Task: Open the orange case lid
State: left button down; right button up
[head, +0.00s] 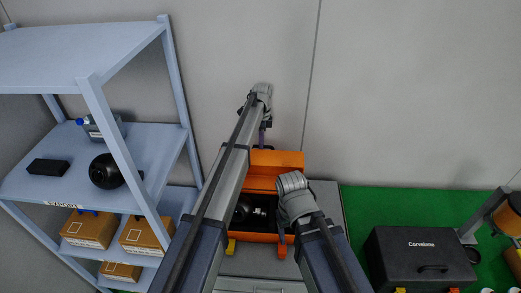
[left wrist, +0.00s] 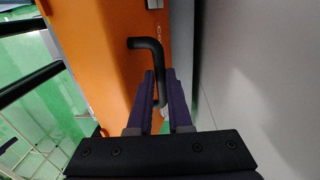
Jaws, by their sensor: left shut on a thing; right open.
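The orange case (head: 262,238) stands on a grey cabinet with its lid (head: 285,160) raised at the back, so the dark inside shows. Black gimbal camera parts (head: 243,211) lie in it. In the left wrist view the orange lid (left wrist: 105,60) fills the left half, with a bent black handle (left wrist: 147,43) on it.
A blue shelf (head: 65,195) with cardboard boxes (head: 90,228) and black items stands at left. A black case (head: 420,252) lies on the green floor at right. A yellow latch (head: 231,246) and an orange latch (head: 282,246) hang at the case's front. The wall is close behind.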

pick_arm(q)
jog(key=shift+w+f, duration=0.1)
jog(key=shift+w, duration=0.4)
jog(key=c, duration=0.8)
grip_release()
jog(key=shift+s, duration=0.1)
jog(key=shift+c, duration=0.2)
notch_tip(320, 180, up, 8)
jog(key=p, duration=0.7)
jog(key=shift+w+p, duration=0.35)
jog(key=shift+f, duration=0.15)
jog(key=shift+c, duration=0.3)
